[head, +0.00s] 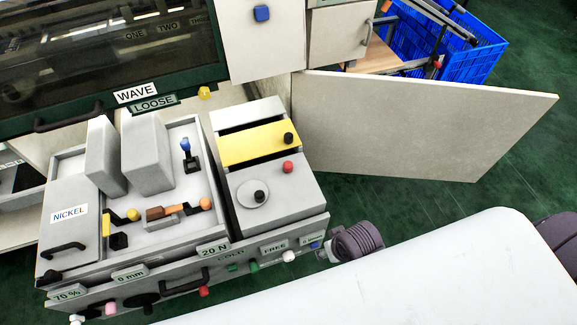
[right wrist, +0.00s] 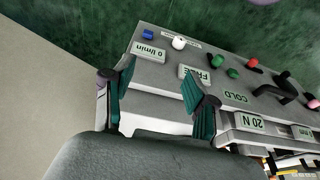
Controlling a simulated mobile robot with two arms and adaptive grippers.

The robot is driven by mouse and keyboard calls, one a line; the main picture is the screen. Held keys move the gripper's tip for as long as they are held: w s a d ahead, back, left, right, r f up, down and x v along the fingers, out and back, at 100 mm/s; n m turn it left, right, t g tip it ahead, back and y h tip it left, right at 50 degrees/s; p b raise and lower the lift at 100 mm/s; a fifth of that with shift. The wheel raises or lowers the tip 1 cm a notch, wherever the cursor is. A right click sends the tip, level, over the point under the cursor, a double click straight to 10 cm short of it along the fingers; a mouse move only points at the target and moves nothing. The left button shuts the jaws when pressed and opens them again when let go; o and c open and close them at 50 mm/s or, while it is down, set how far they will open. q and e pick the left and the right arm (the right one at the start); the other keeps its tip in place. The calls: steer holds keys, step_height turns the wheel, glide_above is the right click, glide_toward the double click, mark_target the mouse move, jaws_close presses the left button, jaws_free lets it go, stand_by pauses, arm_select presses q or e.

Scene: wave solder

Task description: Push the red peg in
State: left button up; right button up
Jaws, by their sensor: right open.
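Several red pegs or knobs show. One red peg (head: 204,291) sticks out of the front panel beside a black handle; a red peg also shows there in the right wrist view (right wrist: 314,104). A red knob (head: 288,167) sits on top of the right-hand unit. I cannot tell which one the task names. My right gripper (right wrist: 158,70) is open and empty, its teal fingers apart near the panel's blue and white end. My left gripper is not in view.
The front panel also carries a blue peg (right wrist: 148,34), a white peg (right wrist: 179,43) and labels. A black handle (head: 184,285) juts from it. An open pale door (head: 420,120) stands behind, near a blue crate (head: 470,55). Green floor lies free to the right.

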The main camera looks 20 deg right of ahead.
steer(key=w+a+r+m, duration=0.1)
steer(key=w+r+m, duration=0.3)
steer(key=w+r, duration=0.15)
steer(key=m+y+b, duration=0.1)
steer(key=m+y, duration=0.2)
steer(key=m, duration=2)
glide_toward(289, 163)
steer(key=b+x, duration=0.2)
steer(key=x, duration=0.8)
steer(key=shift+a+f, duration=0.2)
steer(key=shift+f, duration=0.05)
jaws_close()
